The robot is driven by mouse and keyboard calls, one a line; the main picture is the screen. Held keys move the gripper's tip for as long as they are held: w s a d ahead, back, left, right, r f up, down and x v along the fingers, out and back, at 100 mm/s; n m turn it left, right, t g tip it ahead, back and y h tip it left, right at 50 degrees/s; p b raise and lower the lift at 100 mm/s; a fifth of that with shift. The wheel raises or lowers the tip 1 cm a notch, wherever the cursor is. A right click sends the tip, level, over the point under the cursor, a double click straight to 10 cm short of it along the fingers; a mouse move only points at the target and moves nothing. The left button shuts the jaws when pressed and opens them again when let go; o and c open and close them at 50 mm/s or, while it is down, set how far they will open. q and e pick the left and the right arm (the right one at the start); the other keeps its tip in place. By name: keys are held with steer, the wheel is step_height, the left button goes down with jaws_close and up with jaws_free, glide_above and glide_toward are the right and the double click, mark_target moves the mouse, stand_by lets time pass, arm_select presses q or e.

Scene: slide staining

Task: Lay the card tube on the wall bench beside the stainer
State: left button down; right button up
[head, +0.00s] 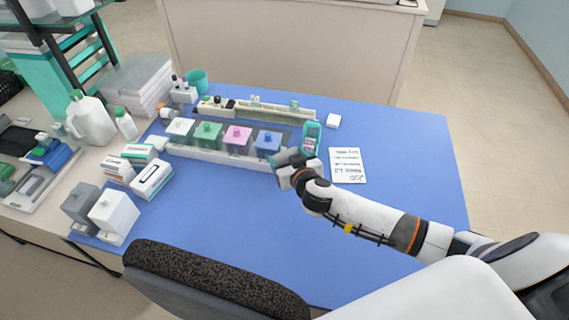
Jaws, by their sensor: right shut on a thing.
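My right gripper (284,164) is over the blue-topped table (240,215), at the right end of the white staining row. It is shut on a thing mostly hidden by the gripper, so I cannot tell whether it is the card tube. I cannot make out a card tube elsewhere. The row has white (180,128), green (207,133), pink (237,138) and blue (267,143) lidded blocks; I cannot tell whether this is the stainer. No wall bench can be identified for sure. My left gripper is out of view.
A teal handheld device (311,135) and a written card (347,165) are close to the right gripper. White boxes (152,180) and grey and white containers (114,214) stand at left. A beige partition (285,55) is behind. The table's front middle is clear; a dark chair back (215,275) is in front.

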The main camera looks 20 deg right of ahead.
step_height(320, 180, down, 5)
steer(key=shift+a+r+b, duration=0.1)
steer(key=shift+a+b, duration=0.05)
steer(key=shift+b, duration=0.2)
steer(key=shift+f, duration=0.6)
step_height(320, 180, down, 3)
steer(key=shift+r+b, duration=0.1)
steer(key=shift+b, duration=0.4)
steer(key=o, duration=1.2)
